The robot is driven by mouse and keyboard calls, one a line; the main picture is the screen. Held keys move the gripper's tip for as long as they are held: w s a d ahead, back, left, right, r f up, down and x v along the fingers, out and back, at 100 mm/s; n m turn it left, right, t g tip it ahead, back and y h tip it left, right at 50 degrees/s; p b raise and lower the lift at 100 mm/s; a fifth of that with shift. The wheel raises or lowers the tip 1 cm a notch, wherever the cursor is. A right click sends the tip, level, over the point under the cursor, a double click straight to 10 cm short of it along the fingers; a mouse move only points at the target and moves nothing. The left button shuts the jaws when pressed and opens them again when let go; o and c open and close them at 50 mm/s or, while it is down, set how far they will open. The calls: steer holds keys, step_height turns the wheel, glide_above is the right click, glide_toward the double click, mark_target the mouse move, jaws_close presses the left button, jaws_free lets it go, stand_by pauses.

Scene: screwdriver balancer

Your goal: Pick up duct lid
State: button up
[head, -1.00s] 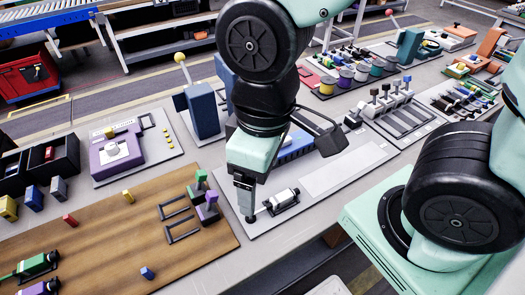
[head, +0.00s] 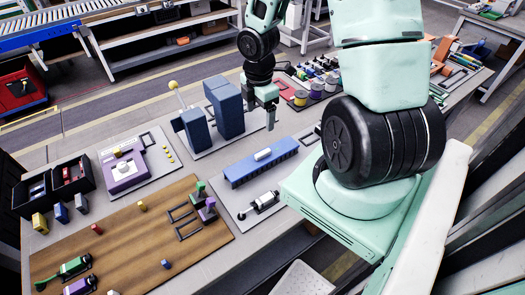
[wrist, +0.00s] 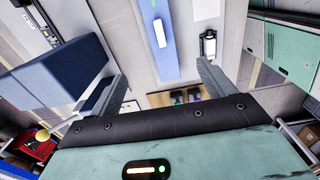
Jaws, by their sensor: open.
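A long blue duct (head: 250,170) with slotted sides lies on a grey board on the table. A flat blue top, which looks like its lid (head: 285,147), runs along it, and a small white block (head: 262,154) sits on that top. In the wrist view the lid (wrist: 172,62) is a blue strip with the white block (wrist: 159,33) on it, ahead of my fingers. My gripper (head: 270,122) is open and empty, above and beyond the duct's far side in the head view. Its spread fingers show in the wrist view (wrist: 161,85).
Tall blue blocks (head: 225,108) stand close to the left of my gripper. A small white-and-black roller fixture (head: 262,202) sits in front of the duct. Coloured spools (head: 300,97) stand behind on the right. The grey board around the duct is mostly bare.

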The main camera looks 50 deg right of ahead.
glide_above(263, 152)
step_height(263, 152, down, 12)
steer(key=shift+w+a+f, duration=0.1)
steer(key=shift+a, duration=0.05)
steer(key=shift+f+p, duration=0.5)
steer(key=shift+f, duration=0.1)
steer(key=shift+f+p, duration=0.7)
steer(key=shift+f, duration=1.35)
steer(key=c, duration=1.4)
steer(key=shift+r, duration=0.15)
steer(key=shift+s+r+b, duration=0.2)
steer(key=shift+r+b, duration=0.85)
steer(key=shift+r, duration=3.85)
